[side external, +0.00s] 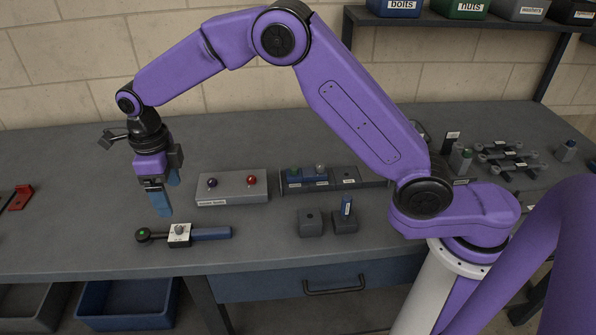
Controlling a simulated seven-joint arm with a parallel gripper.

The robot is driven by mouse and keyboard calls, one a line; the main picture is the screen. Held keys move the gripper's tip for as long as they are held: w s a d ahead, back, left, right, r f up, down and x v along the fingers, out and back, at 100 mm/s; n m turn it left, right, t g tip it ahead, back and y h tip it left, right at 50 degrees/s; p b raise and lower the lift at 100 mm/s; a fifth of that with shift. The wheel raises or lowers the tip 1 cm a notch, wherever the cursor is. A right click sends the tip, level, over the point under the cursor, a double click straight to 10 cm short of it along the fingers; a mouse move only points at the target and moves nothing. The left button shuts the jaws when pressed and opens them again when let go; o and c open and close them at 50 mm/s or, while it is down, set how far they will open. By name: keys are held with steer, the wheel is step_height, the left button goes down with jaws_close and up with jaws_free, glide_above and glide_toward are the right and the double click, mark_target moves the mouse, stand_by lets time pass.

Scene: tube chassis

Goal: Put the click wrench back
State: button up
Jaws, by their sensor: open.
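What looks like the click wrench (211,233) lies on the bench near its front edge. It has a blue handle to the right, a dark round head with a green spot to the left, and a white labelled block with a grey knob at its middle. I cannot tell whether that block is part of the wrench or a separate holder. My gripper (167,197) points down with its blue fingers apart and nothing between them. In the picture it is just above the wrench's left half, apart from it.
A grey box (232,188) with a dark and a red knob stands behind the wrench. A long rack (348,182) with labelled slots is right of it. Two small dark blocks (311,223) stand in front of the rack. A red part (21,197) lies far left. Grey tools (508,153) lie far right.

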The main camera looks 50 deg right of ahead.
steer(key=s+d+r+n, duration=0.35)
steer(key=s+n, duration=0.35)
steer(key=n, duration=0.3)
steer(key=s+d+r+n, duration=0.3)
steer(key=s+d+n, duration=0.1)
steer(key=s+n, duration=0.4)
steer(key=s+d+f+n, duration=0.1)
steer(key=s+d+n, duration=1.5)
steer(key=s+n, duration=0.3)
steer(key=n, duration=0.2)
steer(key=shift+s+n, duration=0.3)
steer(key=shift+d, duration=0.1)
steer(key=o, duration=0.3)
steer(key=shift+w, duration=0.1)
